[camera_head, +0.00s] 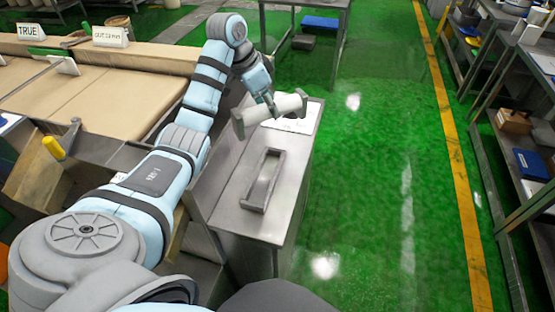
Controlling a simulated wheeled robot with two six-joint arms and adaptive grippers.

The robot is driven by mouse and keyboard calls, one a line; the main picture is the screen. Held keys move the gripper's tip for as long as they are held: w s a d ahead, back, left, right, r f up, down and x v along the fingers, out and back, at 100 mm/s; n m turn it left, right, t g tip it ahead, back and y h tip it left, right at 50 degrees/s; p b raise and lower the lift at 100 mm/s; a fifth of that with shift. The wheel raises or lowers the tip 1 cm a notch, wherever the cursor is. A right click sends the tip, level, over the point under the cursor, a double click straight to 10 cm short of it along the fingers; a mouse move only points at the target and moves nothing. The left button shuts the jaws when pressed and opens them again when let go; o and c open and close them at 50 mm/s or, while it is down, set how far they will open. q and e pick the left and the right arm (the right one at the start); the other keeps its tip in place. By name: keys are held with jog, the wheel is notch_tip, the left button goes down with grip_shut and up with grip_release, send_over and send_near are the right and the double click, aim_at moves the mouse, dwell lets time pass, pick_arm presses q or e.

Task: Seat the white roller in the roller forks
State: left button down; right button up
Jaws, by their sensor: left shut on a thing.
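The roller forks (251,202) appear to be the grey rectangular frame lying on the near part of the cabinet top, with an open middle. The roller is apart from this frame, farther back. The fingertips are small and partly hidden by the roller. My right gripper is not in view.
The metal cabinet top (289,186) has bare room around the frame. A beige padded bench (100,85) with sign cards runs along the left, and a yellow-handled lever (54,148) stands at its near edge. Shelves (512,165) line the right, beyond open green floor (390,180).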

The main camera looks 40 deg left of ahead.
pick_arm(q)
jog(key=f, duration=0.6)
jog(key=s+f+b, duration=0.1)
jog(key=f, duration=0.5)
jog(key=f+b, duration=0.1)
jog(key=f, duration=0.5)
jog(key=shift+s+f, duration=0.25)
jog(key=shift+s, duration=0.05)
jog(key=shift+s+r, duration=0.2)
jog(key=shift+s, duration=0.15)
jog(key=shift+f, duration=0.15)
jog(key=c, duration=1.2)
grip_release()
jog(key=shift+w, duration=0.15)
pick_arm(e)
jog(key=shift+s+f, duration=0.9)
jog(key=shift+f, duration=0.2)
pick_arm(q)
jog(key=p+v, duration=0.2)
jog(key=v, duration=1)
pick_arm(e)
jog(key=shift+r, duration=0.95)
